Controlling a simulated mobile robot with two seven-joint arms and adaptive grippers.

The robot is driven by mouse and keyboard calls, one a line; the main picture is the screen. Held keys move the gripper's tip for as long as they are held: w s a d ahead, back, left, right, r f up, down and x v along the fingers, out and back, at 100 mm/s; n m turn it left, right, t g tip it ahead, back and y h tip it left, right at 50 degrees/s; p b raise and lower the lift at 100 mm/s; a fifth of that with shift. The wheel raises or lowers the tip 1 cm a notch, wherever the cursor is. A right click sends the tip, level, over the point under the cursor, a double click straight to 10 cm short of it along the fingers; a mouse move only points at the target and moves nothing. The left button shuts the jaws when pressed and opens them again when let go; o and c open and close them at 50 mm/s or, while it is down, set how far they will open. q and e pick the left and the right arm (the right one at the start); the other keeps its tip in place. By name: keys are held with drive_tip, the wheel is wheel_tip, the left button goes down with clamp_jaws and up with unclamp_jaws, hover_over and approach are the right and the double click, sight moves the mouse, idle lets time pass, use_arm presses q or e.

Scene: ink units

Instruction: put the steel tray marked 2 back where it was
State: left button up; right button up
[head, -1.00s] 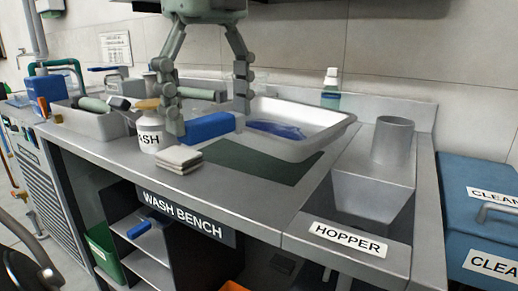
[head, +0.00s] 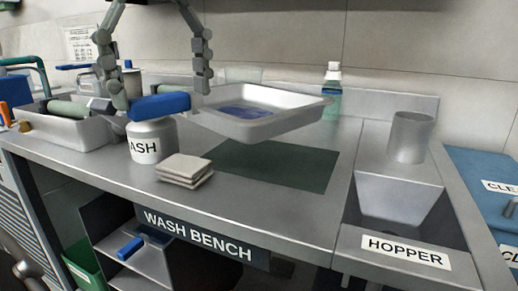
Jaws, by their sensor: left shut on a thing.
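A steel tray (head: 300,122) with a blue patch inside is in the middle of the head view, above the bench and slightly tilted. No number 2 is readable on it. A blue grip-like block (head: 160,105) is at its left end and seems joined to it. My left gripper (head: 160,98) comes down from the top with a finger on each side of this block, shut on the tray by it. A dark green mat (head: 275,168) lies bare on the bench, below and in front of the tray. My right gripper is not in view.
A white jar lettered "ASH" (head: 145,145) stands just below the block, with folded cloths (head: 185,170) beside it. A grey bin (head: 60,132) is at left. A green bottle (head: 332,95) stands behind the tray. The hopper (head: 398,200) and a steel cup (head: 410,138) are at right.

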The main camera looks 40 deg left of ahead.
sight(246, 113)
use_arm(q)
drive_tip(key=w+f, duration=0.2)
drive_tip(key=w, duration=0.1)
drive_tip(key=w+f, duration=0.2)
drive_tip(key=w, duration=0.1)
drive_tip(key=w+a+f, duration=0.1)
drive_tip(key=w+f, duration=0.1)
drive_tip(key=w, duration=0.2)
drive_tip(key=shift+w, duration=0.1)
drive_tip(key=shift+w+a+f, duration=0.1)
drive_tip(key=shift+w+f, duration=0.3)
drive_tip(key=shift+w, duration=0.1)
drive_tip(key=shift+f, duration=0.35)
wheel_tip(246, 113, down, 3)
drive_tip(key=shift+f, duration=0.1)
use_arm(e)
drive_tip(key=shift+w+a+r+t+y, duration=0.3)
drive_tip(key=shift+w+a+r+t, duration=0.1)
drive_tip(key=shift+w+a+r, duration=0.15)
use_arm(q)
drive_tip(key=shift+f+b, duration=0.1)
drive_tip(key=shift+b, duration=0.25)
drive_tip(key=o, duration=1.1)
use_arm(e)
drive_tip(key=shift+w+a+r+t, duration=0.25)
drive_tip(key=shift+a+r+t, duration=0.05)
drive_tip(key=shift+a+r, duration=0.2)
use_arm(q)
drive_tip(key=shift+o, duration=0.2)
